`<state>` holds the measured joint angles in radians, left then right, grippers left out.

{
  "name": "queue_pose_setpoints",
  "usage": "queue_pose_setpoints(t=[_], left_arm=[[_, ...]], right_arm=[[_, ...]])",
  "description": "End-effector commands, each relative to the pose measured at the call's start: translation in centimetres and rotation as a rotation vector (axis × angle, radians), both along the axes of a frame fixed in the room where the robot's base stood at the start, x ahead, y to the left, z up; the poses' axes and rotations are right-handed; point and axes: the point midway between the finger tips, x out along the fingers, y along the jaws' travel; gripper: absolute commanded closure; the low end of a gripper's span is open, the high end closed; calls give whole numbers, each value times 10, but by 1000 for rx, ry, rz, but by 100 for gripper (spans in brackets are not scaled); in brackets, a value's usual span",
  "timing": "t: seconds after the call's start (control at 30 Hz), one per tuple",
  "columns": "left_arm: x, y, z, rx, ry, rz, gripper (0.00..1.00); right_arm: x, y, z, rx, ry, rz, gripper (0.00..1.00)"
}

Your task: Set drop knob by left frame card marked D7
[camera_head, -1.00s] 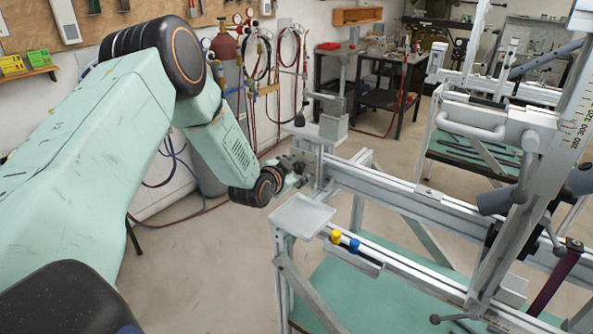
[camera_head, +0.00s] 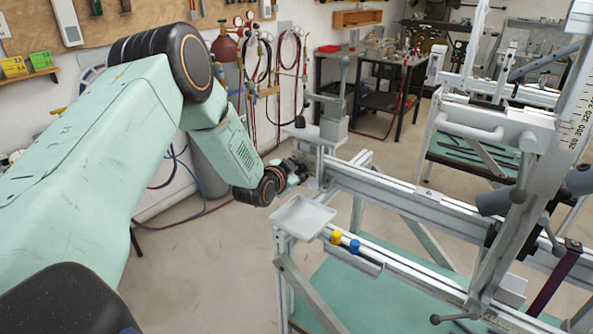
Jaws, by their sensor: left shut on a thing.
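My left arm reaches in from the left, and its gripper (camera_head: 304,171) is at the left end of the frame jig's upper rail (camera_head: 400,196). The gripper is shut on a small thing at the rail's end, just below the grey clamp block. The fingers and the held thing are tiny and dark here, so I cannot tell its shape; a knob there is hidden by the gripper. I cannot make out a card marked D7. My right gripper is not in view.
A pale tray (camera_head: 303,217) sits at the jig's near left corner, below the gripper. A yellow knob (camera_head: 336,237) and a blue knob (camera_head: 354,246) stand on the lower rail. A gas cylinder (camera_head: 224,75) stands by the wall. The floor left of the jig is clear.

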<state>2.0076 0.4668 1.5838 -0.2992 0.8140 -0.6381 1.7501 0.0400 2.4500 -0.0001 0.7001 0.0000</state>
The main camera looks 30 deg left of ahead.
Motion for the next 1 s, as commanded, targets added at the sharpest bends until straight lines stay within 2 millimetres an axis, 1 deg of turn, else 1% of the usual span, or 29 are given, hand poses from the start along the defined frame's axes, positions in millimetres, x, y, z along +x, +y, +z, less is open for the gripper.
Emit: queue_pose_setpoints(t=[0.1,0.27,0.47,0.67,1.0], left_arm=[[0,1,-1,0,2,3,96],[0,1,-1,-14,3,3,97],[0,2,-1,-86,7,3,97],[0,4,-1,-235,18,4,97],[0,7,-2,-542,44,1,97]], right_arm=[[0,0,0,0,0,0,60],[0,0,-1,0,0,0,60],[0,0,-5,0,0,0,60],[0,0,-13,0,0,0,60],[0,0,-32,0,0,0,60]])
